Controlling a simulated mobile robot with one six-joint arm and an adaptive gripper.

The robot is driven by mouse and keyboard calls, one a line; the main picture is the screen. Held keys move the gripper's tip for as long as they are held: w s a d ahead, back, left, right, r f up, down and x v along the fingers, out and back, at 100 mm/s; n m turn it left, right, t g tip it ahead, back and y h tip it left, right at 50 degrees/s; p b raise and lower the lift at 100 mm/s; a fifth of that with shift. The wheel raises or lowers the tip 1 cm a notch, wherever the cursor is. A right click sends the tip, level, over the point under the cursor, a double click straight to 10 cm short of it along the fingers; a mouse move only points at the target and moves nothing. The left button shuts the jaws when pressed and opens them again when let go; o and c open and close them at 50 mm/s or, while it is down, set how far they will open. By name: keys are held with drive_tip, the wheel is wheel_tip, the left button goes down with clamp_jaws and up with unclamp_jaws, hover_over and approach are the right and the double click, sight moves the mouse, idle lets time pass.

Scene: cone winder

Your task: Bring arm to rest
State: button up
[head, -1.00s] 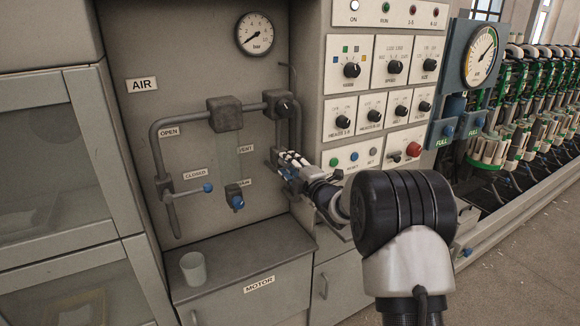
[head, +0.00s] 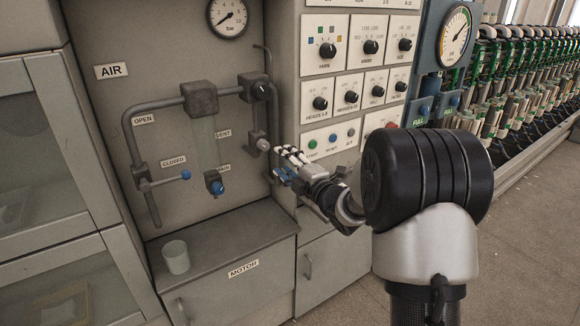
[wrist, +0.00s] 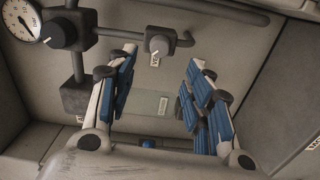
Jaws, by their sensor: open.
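My gripper (head: 279,165) is in front of the air panel, to the right of the vent knob and above the motor cabinet. In the wrist view my gripper (wrist: 160,88) has its two blue-padded fingers spread apart, with nothing between them. The grey vent knob (head: 263,144) is just to the left of the fingers in the head view; a grey knob also shows beyond the fingers in the wrist view (wrist: 159,45). Whether any finger touches the panel cannot be told. My arm bends up from the lower right.
The control panel (head: 358,75) with knobs and buttons is behind my arm. A blue-handled lever (head: 166,180) and a blue drain knob (head: 217,187) are on the air panel. A cup (head: 176,257) stands on the motor cabinet top (head: 225,240). Spindle rows (head: 520,85) run along the right; floor there is clear.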

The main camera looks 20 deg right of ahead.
drive_tip(key=shift+v, duration=1.15)
drive_tip(key=shift+r, duration=0.1)
drive_tip(key=s+d+r+m+g+h, duration=0.1)
drive_tip(key=s+r+m+g+h, duration=0.15)
drive_tip(key=s+m, duration=0.4)
drive_tip(key=s+d+r+m+g+h, duration=0.1)
drive_tip(key=s+r+m+g+h, duration=0.1)
drive_tip(key=s+m+h, duration=0.4)
drive_tip(key=s+a+f+m+g+y, duration=0.1)
drive_tip(key=s+a+f+m+g, duration=0.1)
drive_tip(key=s, duration=0.8)
drive_tip(key=s+a+f+m+g+y, duration=0.1)
drive_tip(key=s+a+f+m+g, duration=0.1)
drive_tip(key=s, duration=0.8)
drive_tip(key=s+a+f+m+g+y, duration=0.1)
drive_tip(key=s+a+f+m+g, duration=0.1)
drive_tip(key=s, duration=0.9)
drive_tip(key=shift+a+f+m+g, duration=0.4)
drive_tip(key=shift+f+m+g, duration=0.05)
drive_tip(key=shift+m+g, duration=0.65)
